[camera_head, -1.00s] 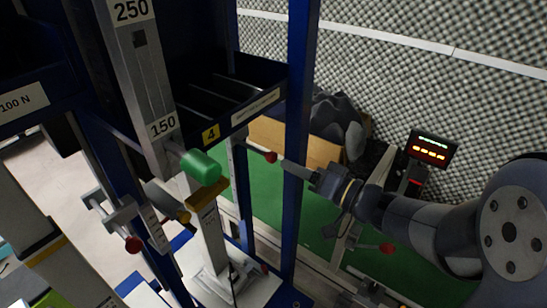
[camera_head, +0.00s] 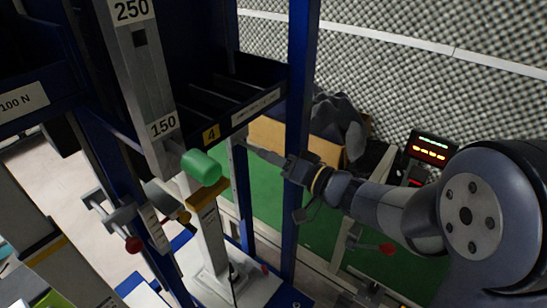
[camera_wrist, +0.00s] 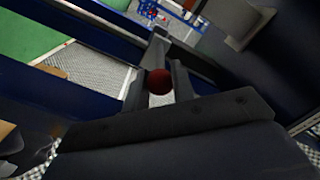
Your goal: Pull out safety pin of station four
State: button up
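The red ball knob (camera_wrist: 158,82) of a safety pin sits between the two fingers of my gripper (camera_wrist: 160,88) in the wrist view. The fingers lie close on both sides of it; I cannot tell whether they press on it. In the head view my gripper (camera_head: 262,152) reaches left past the blue post to station four, below the shelf with the yellow "4" label (camera_head: 211,134). There the knob is hidden by the gripper. The pin's shaft does not show clearly.
A blue upright post (camera_head: 299,120) stands close beside my gripper. A green cylinder (camera_head: 201,167) and another red knob (camera_head: 133,244) are to the left. A red knob (camera_head: 387,249) is at lower right. A display with lit digits (camera_head: 430,148) stands behind my arm.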

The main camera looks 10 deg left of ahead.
grip_shut()
jog(key=p+v, duration=0.1)
jog(key=v, duration=0.3)
jog(key=shift+s+d+f, duration=0.1)
jog(key=shift+o, duration=2.1)
grip_release()
jog(key=shift+d, duration=0.15)
